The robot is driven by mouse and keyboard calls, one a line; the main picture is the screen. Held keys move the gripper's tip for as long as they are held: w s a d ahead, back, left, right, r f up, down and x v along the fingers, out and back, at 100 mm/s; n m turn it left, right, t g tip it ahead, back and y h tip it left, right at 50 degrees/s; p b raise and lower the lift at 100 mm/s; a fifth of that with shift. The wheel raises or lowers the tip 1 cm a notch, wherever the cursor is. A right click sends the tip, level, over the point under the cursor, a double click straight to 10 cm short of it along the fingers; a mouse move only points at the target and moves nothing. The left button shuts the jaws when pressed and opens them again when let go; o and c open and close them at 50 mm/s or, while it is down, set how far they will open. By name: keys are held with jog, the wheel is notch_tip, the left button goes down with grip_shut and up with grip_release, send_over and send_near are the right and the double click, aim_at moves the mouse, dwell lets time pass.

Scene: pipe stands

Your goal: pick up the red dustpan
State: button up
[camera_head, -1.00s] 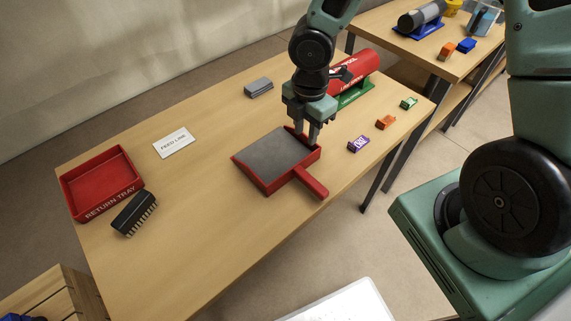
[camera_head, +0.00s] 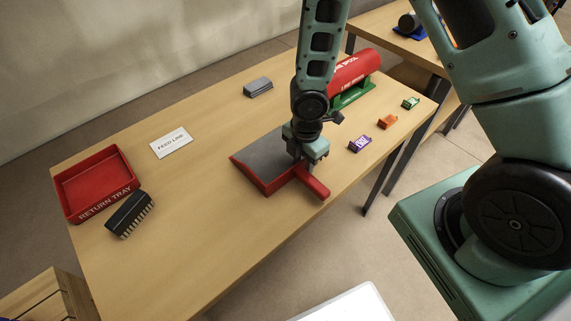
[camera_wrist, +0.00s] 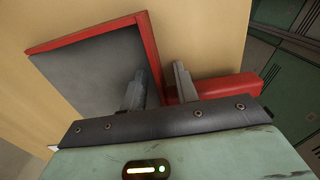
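The red dustpan (camera_head: 272,190) lies on the wooden table, with a grey pan floor and a red handle (camera_head: 315,184) toward the table's front edge. My gripper (camera_head: 298,170) is low over the dustpan's rear wall, where the handle meets the pan. In the wrist view my gripper (camera_wrist: 160,72) is open. One finger is above the grey floor (camera_wrist: 92,75) and the other is outside the red rear wall (camera_wrist: 149,45), beside the handle (camera_wrist: 228,84). The wall shows between the fingers, with a gap to the outer finger. The fingertips' depth against the wall is hard to tell.
A red return tray (camera_head: 67,205) and a black brush (camera_head: 130,214) are at the left.

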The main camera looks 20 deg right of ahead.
grip_shut()
jog(key=shift+r, duration=0.1)
